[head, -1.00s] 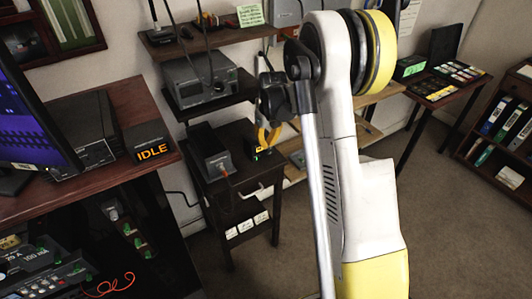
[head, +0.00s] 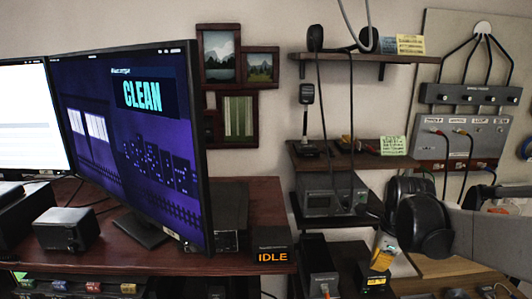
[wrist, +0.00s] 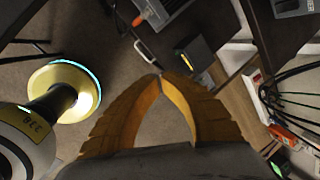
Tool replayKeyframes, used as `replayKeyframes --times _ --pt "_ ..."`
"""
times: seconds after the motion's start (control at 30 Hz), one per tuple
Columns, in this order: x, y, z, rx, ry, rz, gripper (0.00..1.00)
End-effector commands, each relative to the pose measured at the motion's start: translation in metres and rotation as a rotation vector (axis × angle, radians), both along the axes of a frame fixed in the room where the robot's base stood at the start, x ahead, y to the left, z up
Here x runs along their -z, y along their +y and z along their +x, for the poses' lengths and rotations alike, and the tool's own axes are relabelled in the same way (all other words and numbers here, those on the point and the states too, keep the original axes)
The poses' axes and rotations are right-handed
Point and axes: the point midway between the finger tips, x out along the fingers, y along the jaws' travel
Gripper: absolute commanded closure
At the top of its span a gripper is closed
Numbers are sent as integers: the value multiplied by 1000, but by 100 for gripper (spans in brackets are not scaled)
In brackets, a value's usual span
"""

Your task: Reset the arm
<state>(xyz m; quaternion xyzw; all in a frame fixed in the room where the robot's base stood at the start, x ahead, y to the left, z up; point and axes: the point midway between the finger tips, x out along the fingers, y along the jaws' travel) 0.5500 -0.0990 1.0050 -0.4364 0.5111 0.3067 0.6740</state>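My gripper (wrist: 160,76) shows in the wrist view with two yellow fingers whose tips meet. Nothing is seen between them. Below the fingers in that view are the floor and dark furniture. In the head view, the gripper (head: 383,243) is partly hidden at the lower right, above a small dark box with a yellow label (head: 376,280). The dark joint of my arm (head: 425,222) is in front of the shelf area. No tuner knobs can be made out clearly.
A monitor (head: 130,140) reading "CLEAN" stands on the red-brown desk (head: 255,205) at left. A box reading "IDLE" (head: 272,250) sits at the desk's edge. Shelves (head: 350,160) with cabled devices and a grey wall panel (head: 465,140) are behind the arm.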

Motion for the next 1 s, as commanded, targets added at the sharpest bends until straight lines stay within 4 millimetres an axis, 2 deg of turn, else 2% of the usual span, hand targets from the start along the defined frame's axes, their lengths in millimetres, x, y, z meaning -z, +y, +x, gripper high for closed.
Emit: replayKeyframes --times 0.03,0.1,0.3,0.5,0.6,0.8,1.0 --pt "-10 11 -16 -127 -17 -41 100" --pt "-22 24 -35 -320 -42 -108 100" --pt "-40 57 -93 -856 -109 -329 100" --pt "-39 82 -147 -1361 -157 -587 100" --pt "-34 90 -167 -1561 -170 -705 100" --pt "-25 98 -188 -1788 -175 -851 100" --pt "-24 99 -190 -1826 -175 -877 100"
